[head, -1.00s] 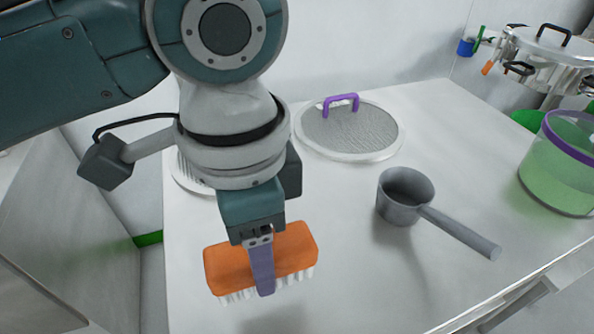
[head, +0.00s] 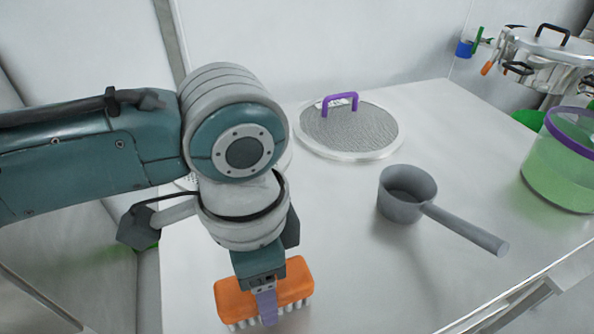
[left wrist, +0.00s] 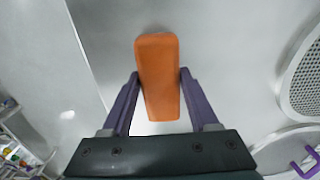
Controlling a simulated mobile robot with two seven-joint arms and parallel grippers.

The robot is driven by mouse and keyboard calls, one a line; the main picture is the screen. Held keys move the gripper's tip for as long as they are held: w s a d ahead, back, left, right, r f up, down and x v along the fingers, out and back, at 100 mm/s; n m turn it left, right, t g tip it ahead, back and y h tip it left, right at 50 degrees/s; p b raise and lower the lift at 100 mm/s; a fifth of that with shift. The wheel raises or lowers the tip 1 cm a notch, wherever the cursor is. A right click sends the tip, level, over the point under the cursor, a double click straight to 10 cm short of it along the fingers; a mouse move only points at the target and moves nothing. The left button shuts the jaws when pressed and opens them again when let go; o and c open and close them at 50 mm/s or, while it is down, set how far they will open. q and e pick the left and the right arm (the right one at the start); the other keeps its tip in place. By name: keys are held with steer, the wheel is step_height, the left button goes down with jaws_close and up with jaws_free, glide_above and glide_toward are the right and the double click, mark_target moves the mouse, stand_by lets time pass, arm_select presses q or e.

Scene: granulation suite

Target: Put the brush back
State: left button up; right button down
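An orange brush (head: 234,298) with white bristles facing down is at the bottom of the head view, over the near left part of the table. My left gripper (head: 267,308) is shut on the brush's orange body. In the left wrist view the brush (left wrist: 160,75) sits between the two purple fingers of my left gripper (left wrist: 158,84), which touch its sides. The bristles are at or close to the table top; I cannot tell whether they touch. My right gripper is not in view.
A grey scoop (head: 405,195) lies on the white table (head: 370,285), its handle pointing right. Behind it is a round mesh sieve (head: 350,130) with a purple handle. Another round screen is mostly hidden behind my left arm. A green-tinted container (head: 560,165) stands at the right.

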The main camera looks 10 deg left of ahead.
arm_select(q)
steer(key=o, duration=0.4)
steer(key=shift+c, duration=0.2)
step_height(320, 180, up, 11)
steer(key=p, duration=0.3)
steer(key=shift+s+d+h, duration=1)
steer(key=shift+s+d, duration=0.45)
steer(key=shift+d, duration=0.2)
steer(key=s+a+f+n+t+y, duration=0.1)
steer(key=s+a+f+n+t, duration=0.1)
steer(key=s+a+n, duration=0.7)
steer(key=a+t, duration=0.1)
steer(key=a, duration=0.2)
steer(key=shift+a+t+y, duration=0.25)
steer(key=shift+t+y, duration=0.05)
steer(key=shift+y, duration=0.1)
steer(key=shift+s+f, duration=0.1)
